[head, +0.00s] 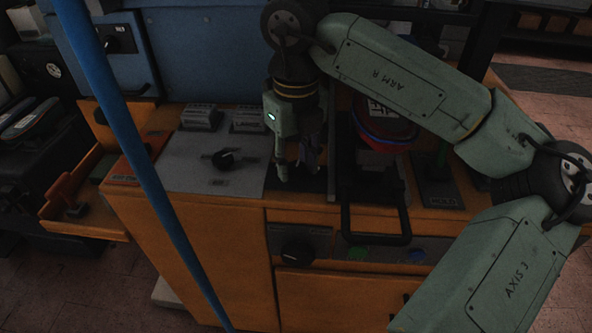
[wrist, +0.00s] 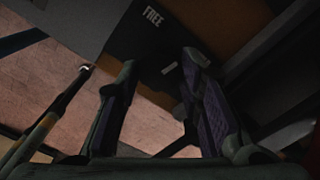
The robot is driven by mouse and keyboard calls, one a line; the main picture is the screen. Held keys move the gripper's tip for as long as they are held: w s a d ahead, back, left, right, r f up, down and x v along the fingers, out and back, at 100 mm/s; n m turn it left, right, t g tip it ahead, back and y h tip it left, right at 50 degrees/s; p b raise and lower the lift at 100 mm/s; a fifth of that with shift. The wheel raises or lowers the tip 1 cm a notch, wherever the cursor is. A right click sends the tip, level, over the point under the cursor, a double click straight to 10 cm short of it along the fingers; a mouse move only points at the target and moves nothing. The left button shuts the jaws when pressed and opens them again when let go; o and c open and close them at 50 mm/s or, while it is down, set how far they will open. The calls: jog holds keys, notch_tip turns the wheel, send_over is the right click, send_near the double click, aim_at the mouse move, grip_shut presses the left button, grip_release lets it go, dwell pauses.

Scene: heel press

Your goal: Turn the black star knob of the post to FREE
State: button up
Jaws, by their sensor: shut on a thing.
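My gripper (head: 297,172) points down over a dark plate (head: 314,187) on the orange bench top. In the wrist view, my gripper (wrist: 160,70) has its two fingers on either side of a dark shape, which I take to be the black star knob. The knob's outline is lost in the dark and mostly hidden by the fingers. I cannot tell which way the knob points.
A black frame handle (head: 376,238) stands close right of my gripper, with a red and blue item (head: 385,127) behind it. A grey panel with a black dial (head: 227,158) lies to the left. A blue pole (head: 140,143) crosses the foreground. Another dial (head: 297,251) is on the bench front.

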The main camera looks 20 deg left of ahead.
aim_at(296, 168)
jog(key=n+b, duration=0.2)
jog(key=n, duration=0.3)
jog(key=shift+f+n, duration=0.1)
jog(key=shift+n, duration=0.3)
jog(key=n+b, duration=0.1)
jog(key=n, duration=0.4)
jog(key=shift+n, duration=0.3)
jog(key=o, duration=1.2)
jog(key=shift+c, duration=0.2)
notch_tip(296, 168, up, 12)
dwell(0.5)
